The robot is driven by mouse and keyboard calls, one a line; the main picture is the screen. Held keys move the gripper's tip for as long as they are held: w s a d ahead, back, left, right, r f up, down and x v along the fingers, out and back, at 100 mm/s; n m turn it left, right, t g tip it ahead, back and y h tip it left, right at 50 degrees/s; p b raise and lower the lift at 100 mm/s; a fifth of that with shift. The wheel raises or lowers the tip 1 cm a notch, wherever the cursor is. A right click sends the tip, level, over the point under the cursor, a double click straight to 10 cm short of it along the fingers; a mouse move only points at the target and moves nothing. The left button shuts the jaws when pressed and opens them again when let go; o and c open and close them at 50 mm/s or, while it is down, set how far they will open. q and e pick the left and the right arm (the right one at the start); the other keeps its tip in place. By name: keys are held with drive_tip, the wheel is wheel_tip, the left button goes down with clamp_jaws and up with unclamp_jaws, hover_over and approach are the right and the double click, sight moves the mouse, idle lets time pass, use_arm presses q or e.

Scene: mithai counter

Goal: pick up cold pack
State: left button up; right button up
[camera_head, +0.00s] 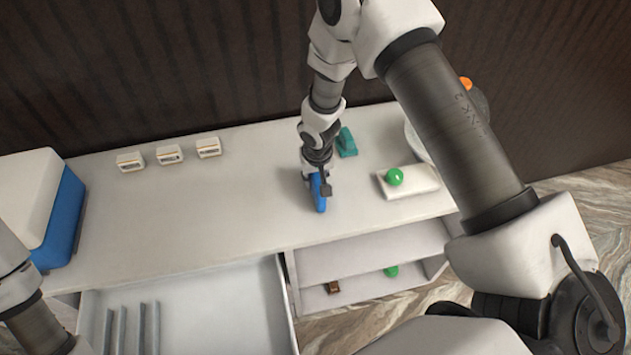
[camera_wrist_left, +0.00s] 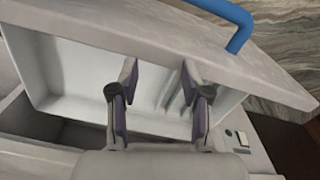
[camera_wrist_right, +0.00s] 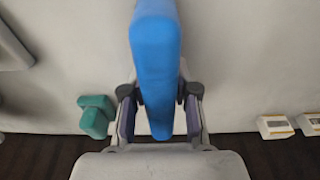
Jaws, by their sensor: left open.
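The blue block that looks like the cold pack (camera_head: 319,192) stands on the white counter near its middle. In the right wrist view the cold pack (camera_wrist_right: 156,55) runs between the fingers of my right gripper (camera_wrist_right: 160,115). Those fingers are open, with a narrow gap on each side of the pack. In the head view the right wrist hides part of the pack. My left gripper (camera_wrist_left: 160,95) is open and empty above the open white drawer (camera_wrist_left: 75,70). It is outside the head view.
A teal object (camera_head: 346,143) lies just behind the pack. A white slab (camera_head: 420,183) with a green ball (camera_head: 395,176) is to the right. Several small white boxes (camera_head: 169,154) line the back. A blue and white box (camera_head: 63,215) stands at left. The counter left of the pack is clear.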

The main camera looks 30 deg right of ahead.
use_arm(q)
drive_tip(key=shift+s, duration=0.1)
use_arm(e)
clamp_jaws()
drive_tip(key=shift+f, duration=0.1)
